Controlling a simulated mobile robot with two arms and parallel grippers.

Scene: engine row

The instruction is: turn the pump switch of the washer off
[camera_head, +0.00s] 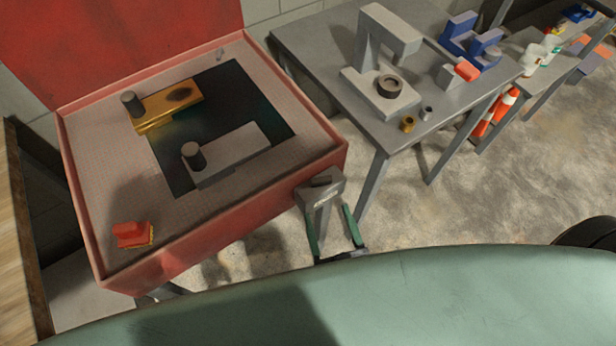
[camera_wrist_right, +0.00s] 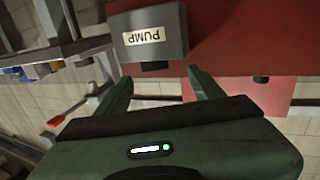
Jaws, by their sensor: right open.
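The washer (camera_head: 215,235) is a red open-topped box with its lid up, at the left of the head view. The pump switch (camera_head: 320,185) is a grey box on the washer's right side near the front corner. In the right wrist view the pump switch (camera_wrist_right: 182,45) bears an upside-down PUMP label, with a dark knob (camera_wrist_right: 155,66) at its lower edge. Whether it is on or off I cannot tell. My right gripper (camera_head: 329,208) is open, its green fingers pointing at the switch. The knob appears between the fingertips (camera_wrist_right: 159,76); contact is unclear. My left gripper is out of view.
In the washer lie a yellow bracket (camera_head: 166,106), a grey bracket (camera_head: 230,155) and a red part (camera_head: 131,234). A grey table (camera_head: 318,48) with a grey stand (camera_head: 380,60) is at the right. Bare floor (camera_head: 440,210) lies in front of it.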

